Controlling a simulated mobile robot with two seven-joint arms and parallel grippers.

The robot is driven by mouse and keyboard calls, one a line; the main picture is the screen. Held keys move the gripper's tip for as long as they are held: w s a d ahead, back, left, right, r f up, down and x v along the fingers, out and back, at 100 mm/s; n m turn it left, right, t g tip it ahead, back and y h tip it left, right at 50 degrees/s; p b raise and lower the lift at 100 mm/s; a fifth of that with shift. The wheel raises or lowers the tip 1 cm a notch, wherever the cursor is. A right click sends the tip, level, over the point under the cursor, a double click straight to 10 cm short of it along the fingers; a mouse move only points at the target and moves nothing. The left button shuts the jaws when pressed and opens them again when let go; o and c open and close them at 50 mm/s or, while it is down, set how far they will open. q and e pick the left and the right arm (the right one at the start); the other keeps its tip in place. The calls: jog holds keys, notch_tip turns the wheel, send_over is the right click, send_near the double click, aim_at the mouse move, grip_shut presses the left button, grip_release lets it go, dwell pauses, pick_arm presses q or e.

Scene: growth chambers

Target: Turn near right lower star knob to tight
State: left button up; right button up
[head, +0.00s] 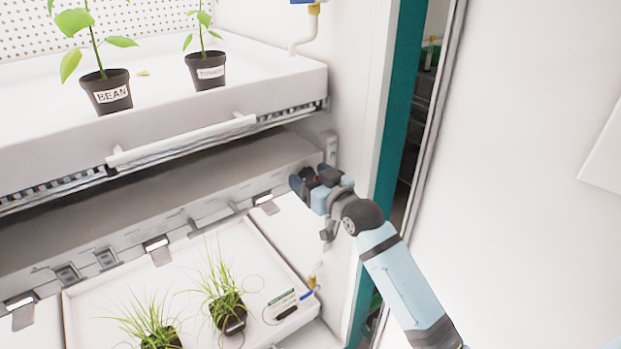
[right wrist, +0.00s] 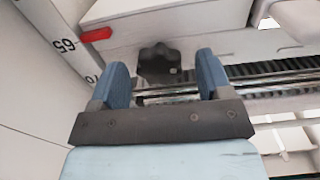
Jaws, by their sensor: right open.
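The dark star knob (right wrist: 158,62) shows in the right wrist view, on the pale shelf's underside edge. My right gripper (right wrist: 162,72) is open, with one blue finger on each side of the knob in that picture. I cannot tell whether the fingers touch it. In the head view my right gripper (head: 311,181) is at the right end of the gap below the upper shelf, beside the right post. There the knob is hidden or cannot be told apart from the dark gripper parts. My left gripper is not in view.
The upper tray (head: 235,88) holds potted plants, including a bean pot (head: 106,93). A white handle bar (head: 182,139) runs along its front. The lower tray (head: 85,318) holds grassy pots. A red marker (right wrist: 96,35) and a numbered scale (right wrist: 65,46) are left of the knob.

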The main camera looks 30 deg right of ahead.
jog(key=c, duration=0.9)
jog(key=shift+c, duration=0.2)
